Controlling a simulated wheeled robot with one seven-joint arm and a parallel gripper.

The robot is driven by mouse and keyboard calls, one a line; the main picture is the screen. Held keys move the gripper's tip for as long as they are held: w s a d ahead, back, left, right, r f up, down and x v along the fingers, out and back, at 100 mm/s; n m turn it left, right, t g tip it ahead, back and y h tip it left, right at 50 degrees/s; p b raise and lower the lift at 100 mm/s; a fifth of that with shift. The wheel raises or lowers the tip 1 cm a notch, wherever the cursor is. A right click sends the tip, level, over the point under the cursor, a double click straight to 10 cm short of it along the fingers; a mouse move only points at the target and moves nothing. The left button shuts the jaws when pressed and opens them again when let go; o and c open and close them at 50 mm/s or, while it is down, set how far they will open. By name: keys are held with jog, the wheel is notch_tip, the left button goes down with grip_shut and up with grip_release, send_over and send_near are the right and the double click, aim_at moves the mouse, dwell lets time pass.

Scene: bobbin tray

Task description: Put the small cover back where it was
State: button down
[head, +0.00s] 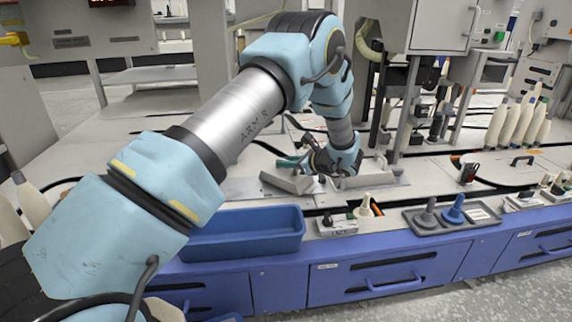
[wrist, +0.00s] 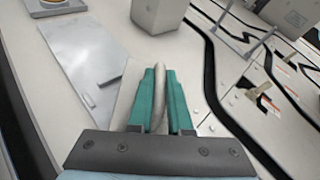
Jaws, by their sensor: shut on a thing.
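My gripper (wrist: 158,78) has its teal fingers closed on a pale grey curved handle (wrist: 158,98), which I take to be the small cover's. A pale flat panel (wrist: 126,95) shows beneath and left of the fingers. I cannot tell whether it is the cover's body or the deck. In the head view, my gripper (head: 291,161) is low over the worktop, partly hidden by my arm. A tilted grey piece (head: 287,182) is just below it there; whether it is joined to the handle is unclear. A bare metal plate (wrist: 82,50) lies left of the fingers in the wrist view.
A grey block (wrist: 158,12) stands ahead of the fingers. Black curved tracks (wrist: 208,60) run to the right. A blue tray (head: 245,245) sits at the worktop's front edge. A small switch box (head: 337,225) and a grey holder with pegs (head: 425,220) stand to the right.

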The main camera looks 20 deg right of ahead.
jog(key=c, duration=0.8)
grip_release()
jog(key=shift+f, duration=0.1)
jog(key=shift+c, duration=0.2)
